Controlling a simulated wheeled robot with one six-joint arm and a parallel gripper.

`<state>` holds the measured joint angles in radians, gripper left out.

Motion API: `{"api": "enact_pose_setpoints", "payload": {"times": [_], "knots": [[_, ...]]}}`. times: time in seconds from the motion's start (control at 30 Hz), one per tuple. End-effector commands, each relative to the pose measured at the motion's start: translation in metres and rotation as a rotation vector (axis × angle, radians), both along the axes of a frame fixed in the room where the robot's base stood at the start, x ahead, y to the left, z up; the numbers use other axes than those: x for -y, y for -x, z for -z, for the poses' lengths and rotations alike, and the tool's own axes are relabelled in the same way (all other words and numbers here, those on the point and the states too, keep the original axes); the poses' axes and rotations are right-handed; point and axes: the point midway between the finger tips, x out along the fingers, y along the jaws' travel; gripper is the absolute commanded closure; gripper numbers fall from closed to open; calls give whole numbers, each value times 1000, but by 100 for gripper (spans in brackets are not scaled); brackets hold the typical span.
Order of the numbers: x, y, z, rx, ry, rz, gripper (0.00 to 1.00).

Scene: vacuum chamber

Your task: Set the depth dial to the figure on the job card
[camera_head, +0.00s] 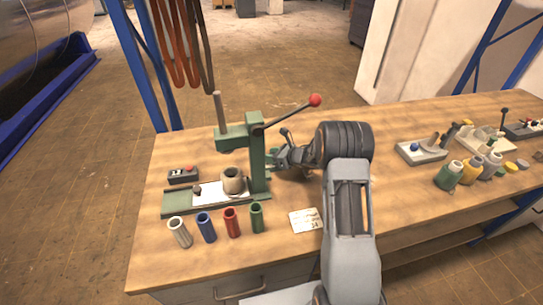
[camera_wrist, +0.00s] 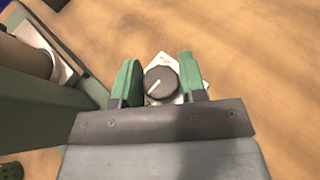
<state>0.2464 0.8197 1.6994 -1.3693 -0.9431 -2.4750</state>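The depth dial (camera_wrist: 160,81) is a dark grey round knob on a white plate in the wrist view. Its white pointer line points to the lower left. Marks on the plate are too small to read. My gripper (camera_wrist: 160,78) has its green fingertips apart, one on each side of the dial; I cannot tell whether they touch it. In the head view my gripper (camera_head: 281,152) is right beside the green press (camera_head: 256,160), and the dial is not discernible there. The job card (camera_head: 304,220) lies flat on the bench; its figure looks like 34, but is small.
The press has a lever with a red knob (camera_head: 315,100) and a metal cup (camera_head: 233,180) on its base. Several coloured tubes (camera_head: 232,222) stand in front. A small switch box (camera_head: 183,174) is at left. More tubes and trays (camera_head: 420,150) are at right.

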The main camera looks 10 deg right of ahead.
Motion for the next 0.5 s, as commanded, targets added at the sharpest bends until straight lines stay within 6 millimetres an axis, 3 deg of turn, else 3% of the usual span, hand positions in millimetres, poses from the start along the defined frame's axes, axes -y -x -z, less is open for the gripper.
{"api": "enact_pose_setpoints", "payload": {"times": [0.27, 0.5], "knots": [[0, 0, 0, 0, 0, 0, 88], [-1, 0, 2, 1, 0, -26, 89]]}}
